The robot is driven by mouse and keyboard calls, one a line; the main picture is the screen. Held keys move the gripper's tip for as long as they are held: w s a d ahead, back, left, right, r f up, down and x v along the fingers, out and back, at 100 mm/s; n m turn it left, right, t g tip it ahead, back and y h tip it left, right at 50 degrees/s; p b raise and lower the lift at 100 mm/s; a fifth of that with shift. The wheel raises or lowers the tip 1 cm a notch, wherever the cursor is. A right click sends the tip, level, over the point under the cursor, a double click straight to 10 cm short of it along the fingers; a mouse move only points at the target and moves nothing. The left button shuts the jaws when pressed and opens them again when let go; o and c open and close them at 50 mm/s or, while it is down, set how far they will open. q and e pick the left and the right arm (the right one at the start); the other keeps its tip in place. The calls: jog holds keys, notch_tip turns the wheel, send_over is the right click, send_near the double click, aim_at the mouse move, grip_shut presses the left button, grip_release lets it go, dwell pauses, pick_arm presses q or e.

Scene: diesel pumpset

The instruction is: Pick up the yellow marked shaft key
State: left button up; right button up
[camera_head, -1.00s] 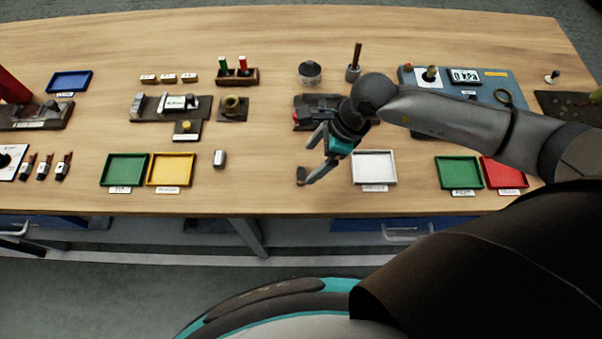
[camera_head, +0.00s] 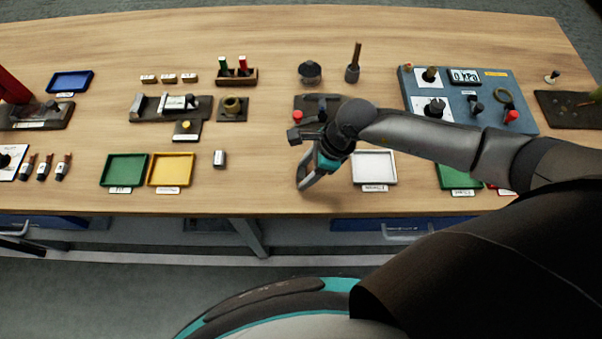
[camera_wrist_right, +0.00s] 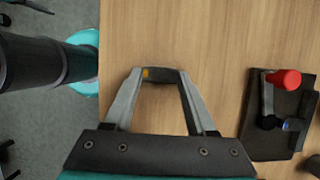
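The shaft key, a small dark block with a yellow-orange mark (camera_wrist_right: 158,75), shows in the right wrist view between the two fingertips of my right gripper (camera_wrist_right: 160,73). Its ends lie close to the fingers, and I cannot tell whether they touch. My right gripper (camera_head: 305,177) is open, with its fingers well apart and pointing down at the table. In the head view the fingers hide the key. My left gripper is not in view.
A white tray (camera_head: 375,153) stands just right of my right gripper. A dark fixture with a red knob (camera_wrist_right: 284,79) lies behind it. A small block (camera_head: 219,159) and a yellow tray (camera_head: 171,154) are to the left. The table's front edge is close.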

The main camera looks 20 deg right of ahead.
grip_shut()
jog(key=shift+r, duration=0.15)
